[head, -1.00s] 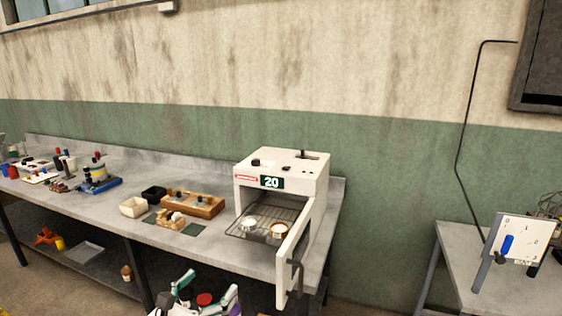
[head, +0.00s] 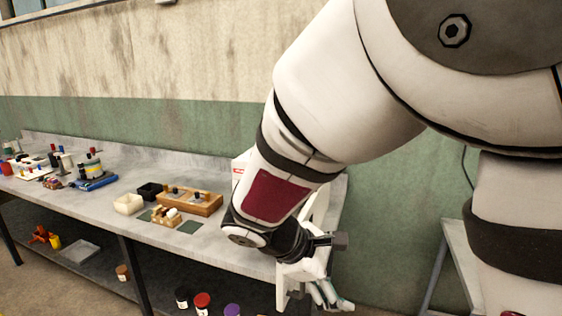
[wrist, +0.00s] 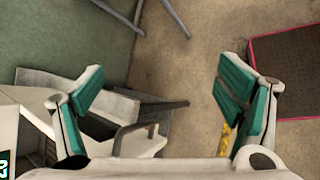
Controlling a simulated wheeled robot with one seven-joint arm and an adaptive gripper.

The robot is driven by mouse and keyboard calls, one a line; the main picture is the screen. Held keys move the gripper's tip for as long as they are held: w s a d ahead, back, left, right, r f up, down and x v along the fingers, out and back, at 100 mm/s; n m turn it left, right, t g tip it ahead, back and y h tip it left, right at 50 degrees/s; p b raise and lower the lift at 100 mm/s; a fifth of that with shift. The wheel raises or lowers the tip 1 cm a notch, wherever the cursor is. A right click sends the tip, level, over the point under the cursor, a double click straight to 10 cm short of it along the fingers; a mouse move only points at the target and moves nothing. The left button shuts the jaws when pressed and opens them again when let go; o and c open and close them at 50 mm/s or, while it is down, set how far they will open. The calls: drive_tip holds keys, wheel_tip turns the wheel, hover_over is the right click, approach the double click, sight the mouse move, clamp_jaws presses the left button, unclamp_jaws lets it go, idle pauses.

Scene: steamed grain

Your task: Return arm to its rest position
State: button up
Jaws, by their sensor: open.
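My arm (head: 330,100) reaches down across the middle of the head view. My gripper (head: 325,292) hangs low at the front right end of the bench, beside the open white door. In the wrist view my gripper (wrist: 160,95) has its two green-lined fingers wide apart, with nothing held between them. The door's grey handle (wrist: 130,137) shows between the fingers, towards the left one. I cannot tell whether anything touches the door.
The white oven (head: 238,166) is mostly hidden behind my arm; its contents are not visible. A wooden tray (head: 190,201), a cream bowl (head: 128,204) and a black bowl (head: 150,191) stand on the bench (head: 85,195). A red-edged mat (wrist: 290,75) lies on the floor.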

drive_tip(key=s+d+r+m+y+b, duration=0.2)
drive_tip(key=s+d+m+y, duration=0.2)
drive_tip(key=s+m, duration=0.3)
drive_tip(key=s+d+r+m+t+y+b, duration=0.1)
drive_tip(key=s+d+r+m+y+b, duration=0.1)
drive_tip(key=s+m, duration=0.5)
drive_tip(key=shift+s+d+m+y+b, duration=0.45)
drive_tip(key=shift+d+y+b, duration=0.25)
drive_tip(key=shift+d+y, duration=0.4)
